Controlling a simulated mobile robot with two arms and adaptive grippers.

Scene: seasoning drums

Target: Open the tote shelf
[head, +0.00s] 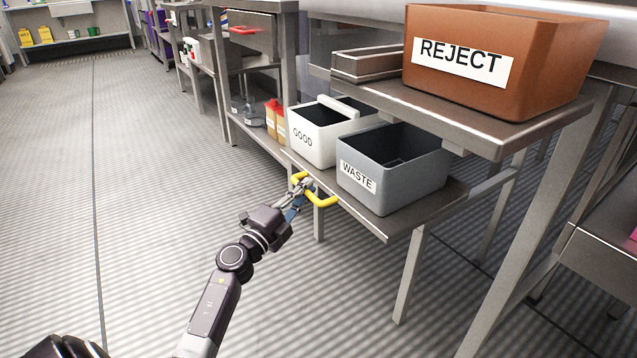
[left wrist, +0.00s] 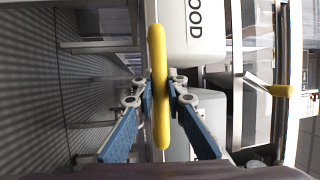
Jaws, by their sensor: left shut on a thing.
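The tote shelf (head: 398,230) is a grey metal pull-out shelf under the upper table. A yellow handle (head: 319,200) is on its front edge. My left gripper (head: 303,188) is shut on the yellow handle; the left wrist view shows the handle (left wrist: 160,85) between the two blue-padded fingers (left wrist: 161,95). The white GOOD tote (head: 311,148) and the grey WASTE tote (head: 378,190) stand side by side on the shelf. The shelf juts out in front of the upper table. My right gripper cannot be made out in either view.
The brown REJECT tote (head: 540,80) and a small metal tray (head: 368,66) stand on the upper table (head: 440,112). Red-capped bottles (head: 275,118) sit on a lower shelf to the left. The floor (head: 140,190) at left is clear.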

